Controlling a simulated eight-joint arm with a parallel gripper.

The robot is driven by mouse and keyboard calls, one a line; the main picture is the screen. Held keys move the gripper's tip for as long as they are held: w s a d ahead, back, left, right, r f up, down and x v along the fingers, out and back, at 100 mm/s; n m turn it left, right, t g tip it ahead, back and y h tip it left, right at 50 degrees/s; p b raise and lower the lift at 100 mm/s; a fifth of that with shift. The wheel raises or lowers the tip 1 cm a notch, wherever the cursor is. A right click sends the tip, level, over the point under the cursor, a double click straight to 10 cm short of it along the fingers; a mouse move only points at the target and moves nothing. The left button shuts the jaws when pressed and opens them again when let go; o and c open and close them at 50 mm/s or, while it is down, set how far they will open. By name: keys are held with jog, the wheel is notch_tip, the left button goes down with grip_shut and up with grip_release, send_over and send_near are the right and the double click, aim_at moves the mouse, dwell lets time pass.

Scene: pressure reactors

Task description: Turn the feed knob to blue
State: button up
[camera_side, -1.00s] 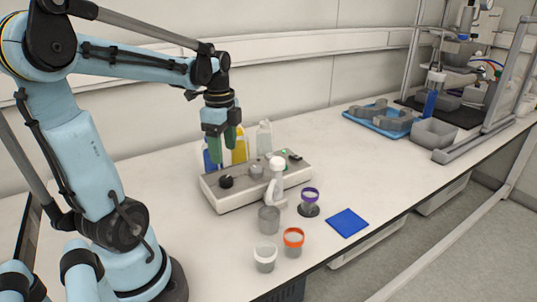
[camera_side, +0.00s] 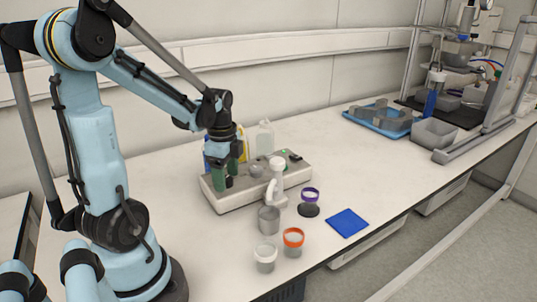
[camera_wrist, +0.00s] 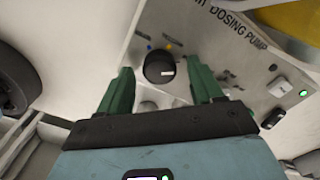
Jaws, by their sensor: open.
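A white dosing pump box (camera_side: 222,202) stands on the bench, its lettering readable in the wrist view (camera_wrist: 246,30). The black feed knob (camera_wrist: 160,67) is on its top face, with a white mark at its lower right. A blue dot (camera_wrist: 150,47) and a yellow-orange dot (camera_wrist: 168,46) sit just beyond the knob. My gripper (camera_side: 227,181) is open, low over the pump's left end. Its green fingers stand on either side of the knob, with a gap visible on both sides in the wrist view (camera_wrist: 160,75). In the side view the fingers partly hide the knob.
A grey knob (camera_side: 256,171) and a white dispensing spout (camera_side: 277,180) are right of my gripper. Bottles (camera_side: 265,137) stand behind the pump. Several cups, including an orange-rimmed one (camera_side: 293,242), and a blue mat (camera_side: 347,222) are in front.

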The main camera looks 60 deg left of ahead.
jog(key=c, duration=1.1)
jog(key=shift+n, duration=0.3)
jog(key=n, duration=0.5)
jog(key=shift+a, duration=0.1)
jog(key=n, duration=0.6)
jog(key=shift+n, duration=0.4)
jog(key=n, duration=0.6)
jog(key=shift+a, duration=0.1)
jog(key=n, duration=0.5)
jog(key=shift+n, duration=0.4)
